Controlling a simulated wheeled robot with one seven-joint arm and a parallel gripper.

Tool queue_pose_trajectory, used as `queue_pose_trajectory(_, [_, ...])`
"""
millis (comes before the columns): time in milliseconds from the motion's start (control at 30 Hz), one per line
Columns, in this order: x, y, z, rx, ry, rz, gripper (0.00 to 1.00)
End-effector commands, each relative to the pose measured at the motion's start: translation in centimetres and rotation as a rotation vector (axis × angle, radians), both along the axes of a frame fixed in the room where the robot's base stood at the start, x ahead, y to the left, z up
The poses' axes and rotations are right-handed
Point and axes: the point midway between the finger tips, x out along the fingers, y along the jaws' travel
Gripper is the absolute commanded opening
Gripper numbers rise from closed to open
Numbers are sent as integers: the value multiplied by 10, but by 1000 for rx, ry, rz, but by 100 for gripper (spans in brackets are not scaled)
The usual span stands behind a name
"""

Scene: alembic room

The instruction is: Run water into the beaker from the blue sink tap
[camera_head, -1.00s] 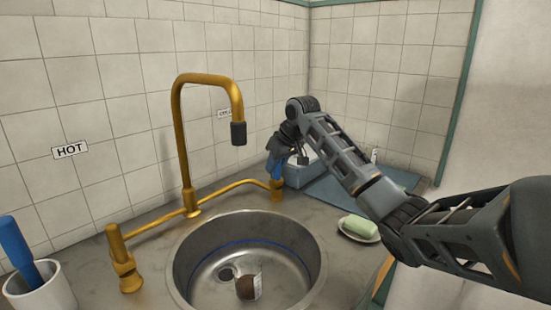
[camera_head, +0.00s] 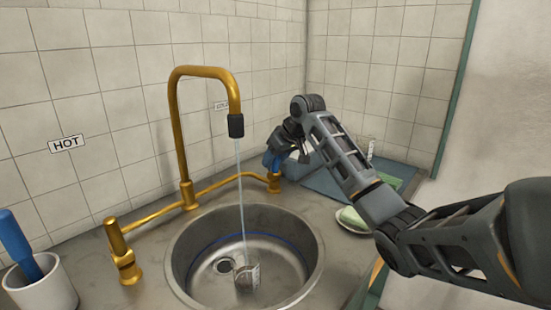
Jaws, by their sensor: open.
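A gold tap spout (camera_head: 180,125) with a dark nozzle (camera_head: 236,126) arches over the round steel sink (camera_head: 185,270). A thin stream of water (camera_head: 240,180) runs from the nozzle down to the small beaker (camera_head: 247,276) on the sink floor. The beaker looks greyish and clear, and its water level is too small to tell. The blue tap handle (camera_head: 270,162) is at the right end of the gold pipe, partly hidden by my gripper. My gripper (camera_head: 279,153) is open at the blue handle; whether it touches is unclear.
A HOT label (camera_head: 66,144) is on the tiled wall above the left gold valve (camera_head: 122,255). A white cup (camera_head: 45,288) with a blue-handled tool stands at the left. Green soap (camera_head: 352,218) sits right of the sink, under my arm. A blue-grey mat (camera_head: 325,182) lies behind.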

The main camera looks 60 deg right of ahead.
Motion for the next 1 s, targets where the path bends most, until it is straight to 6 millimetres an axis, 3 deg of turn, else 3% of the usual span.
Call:
queue_pose_trajectory(167, [-3,1,6,-1,-2,0,52])
queue_pose_trajectory(600, [-37,14,58,0,-2,0,52])
queue_pose_trajectory(1000, [-41,16,64,0,0,0,52])
